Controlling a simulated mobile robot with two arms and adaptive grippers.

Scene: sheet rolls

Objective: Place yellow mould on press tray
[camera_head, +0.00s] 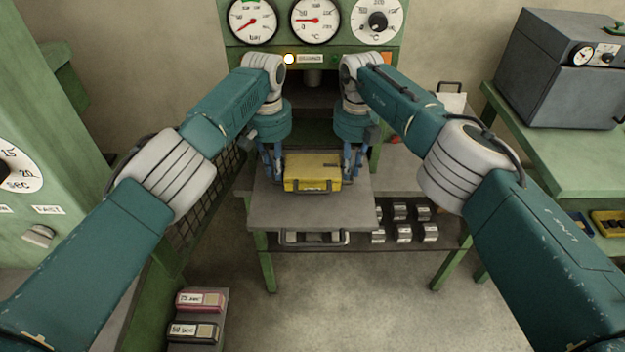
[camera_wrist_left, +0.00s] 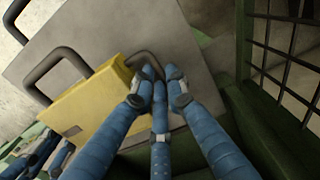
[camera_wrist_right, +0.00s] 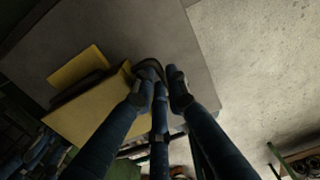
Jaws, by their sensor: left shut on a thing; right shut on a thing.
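The yellow mould (camera_head: 312,173) is a flat box with a dark front handle, lying level over the grey press tray (camera_head: 310,212) in the head view. I cannot tell whether it touches the tray. My left gripper (camera_head: 277,178) is shut on the handle at the mould's left side. The left wrist view shows its blue fingers (camera_wrist_left: 158,88) around that dark handle, with the yellow mould (camera_wrist_left: 90,108) beside them. My right gripper (camera_head: 349,175) is shut on the right-side handle. The right wrist view shows its fingers (camera_wrist_right: 160,85) there, next to the yellow mould (camera_wrist_right: 88,118).
The green press (camera_head: 312,55) with several dials stands behind the tray. A mesh guard (camera_head: 200,205) is left of it. A lower shelf holds several metal cylinders (camera_head: 404,233). A grey oven (camera_head: 560,70) stands on a green table at right. Labelled blocks (camera_head: 200,301) stand at the lower left.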

